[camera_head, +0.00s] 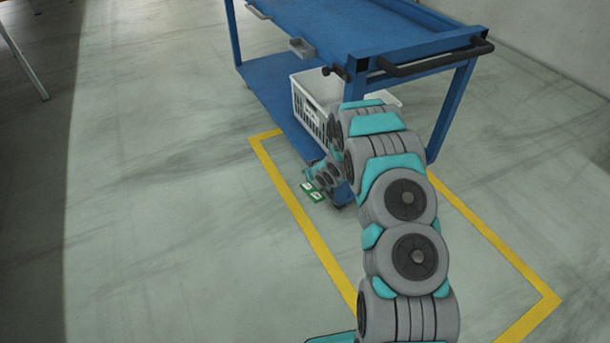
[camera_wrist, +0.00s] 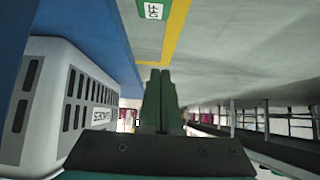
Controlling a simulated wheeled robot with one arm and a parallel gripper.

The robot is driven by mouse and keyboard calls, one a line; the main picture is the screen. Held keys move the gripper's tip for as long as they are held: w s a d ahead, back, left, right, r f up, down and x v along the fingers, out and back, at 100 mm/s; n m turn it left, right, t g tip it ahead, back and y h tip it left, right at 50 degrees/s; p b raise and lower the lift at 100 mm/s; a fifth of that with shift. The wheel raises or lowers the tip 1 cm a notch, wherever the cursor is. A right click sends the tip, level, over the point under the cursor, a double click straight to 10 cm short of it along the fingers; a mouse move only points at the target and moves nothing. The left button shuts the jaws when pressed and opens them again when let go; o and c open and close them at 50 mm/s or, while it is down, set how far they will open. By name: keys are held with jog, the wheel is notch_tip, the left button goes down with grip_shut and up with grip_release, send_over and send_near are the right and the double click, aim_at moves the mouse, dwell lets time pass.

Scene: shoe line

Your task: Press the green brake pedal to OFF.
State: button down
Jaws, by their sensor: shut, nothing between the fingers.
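Green pedals with white labels (camera_head: 313,191) sit low at the near corner of the blue cart, just above the floor. In the wrist view a green pedal (camera_wrist: 143,12) shows at the top edge, cut off by the frame, with a white label that appears to read OFF. My gripper (camera_wrist: 161,74) is shut and empty, with its dark green fingers together below the pedal in that picture. A gap shows between the fingertips and the pedal. In the head view my wrist is down beside the pedals, and the fingers cannot be made out there.
The blue cart (camera_head: 375,35) has a dark push handle (camera_head: 435,62) above my arm. A white slotted crate (camera_head: 303,103) stands on its lower shelf; it fills the left of the wrist view (camera_wrist: 62,100). Yellow floor tape (camera_head: 300,220) borders the cart. Floor at left is clear.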

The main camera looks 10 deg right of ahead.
jog(key=shift+s+d+r, duration=0.1)
jog(key=shift+s+r, duration=0.25)
jog(key=shift+r, duration=0.35)
jog(key=shift+s+d+r, duration=0.15)
jog(key=shift+s+r, duration=0.25)
jog(key=shift+r, duration=0.25)
jog(key=shift+s+d+r, duration=0.1)
jog(key=shift+s+r, duration=0.25)
jog(key=shift+r, duration=0.35)
